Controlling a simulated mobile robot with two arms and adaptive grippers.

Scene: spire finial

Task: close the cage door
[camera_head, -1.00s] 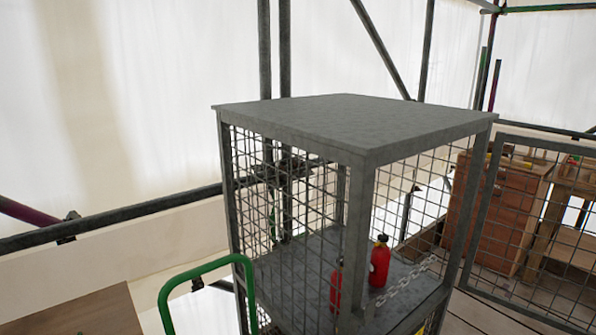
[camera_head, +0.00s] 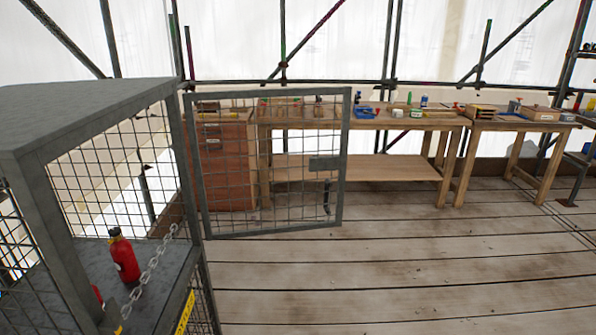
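The cage (camera_head: 28,136) stands at the left of the head view, a grey metal frame with mesh sides and a solid top. Its mesh door (camera_head: 265,222) stands open, swung out to the right from the cage's right corner post. A grey plate (camera_head: 324,164) sits at the door's free edge, with a dark curved handle (camera_head: 327,197) below it. Inside the cage are a red bottle (camera_head: 124,258) with a black cap and part of a second red one at the lower left. A chain (camera_head: 150,268) hangs across the cage opening. Neither gripper is in view.
Wooden workbenches (camera_head: 400,122) with small tools and boxes stand along the back. A brown drawer cabinet (camera_head: 226,160) stands behind the door. The plank floor (camera_head: 400,270) in front of the door and to the right is clear. Scaffold poles line the back.

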